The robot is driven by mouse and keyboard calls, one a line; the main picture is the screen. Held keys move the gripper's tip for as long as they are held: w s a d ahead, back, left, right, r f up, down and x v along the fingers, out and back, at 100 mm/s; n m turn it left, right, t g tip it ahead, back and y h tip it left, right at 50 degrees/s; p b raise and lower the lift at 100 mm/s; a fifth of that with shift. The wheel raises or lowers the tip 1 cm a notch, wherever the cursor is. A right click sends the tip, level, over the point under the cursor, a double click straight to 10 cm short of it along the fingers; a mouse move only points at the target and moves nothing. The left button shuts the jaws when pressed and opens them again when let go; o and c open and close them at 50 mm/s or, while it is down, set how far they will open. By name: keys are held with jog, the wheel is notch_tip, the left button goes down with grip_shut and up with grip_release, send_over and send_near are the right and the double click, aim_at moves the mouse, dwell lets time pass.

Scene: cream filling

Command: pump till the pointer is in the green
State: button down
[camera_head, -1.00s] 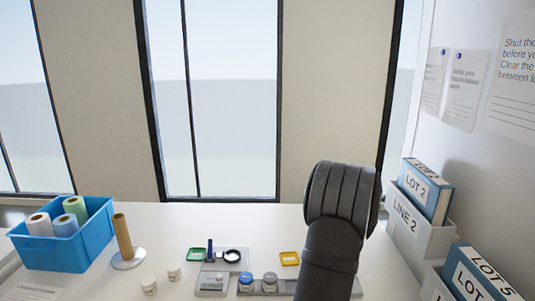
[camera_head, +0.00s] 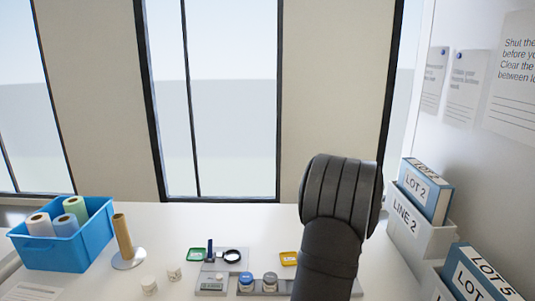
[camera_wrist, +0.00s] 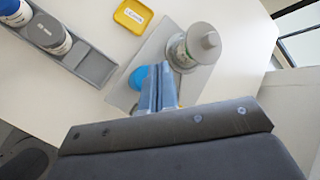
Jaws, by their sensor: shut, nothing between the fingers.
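In the wrist view my gripper (camera_wrist: 158,85) has its blue-grey fingers together, with nothing seen between them. Its tips are just above a grey base plate (camera_wrist: 121,92). A round blue part (camera_wrist: 138,78) shows beside and partly behind the fingers; whether they touch it I cannot tell.
A rack (camera_wrist: 90,62) with lidded jars is left of the plate, and a yellow labelled tray (camera_wrist: 132,15) lies behind it.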

jog(key=shift+r, duration=2.3)
dwell(1.4)
jog(key=shift+f, duration=3)
jog(key=shift+f, duration=0.15)
jog(key=shift+f, duration=0.3)
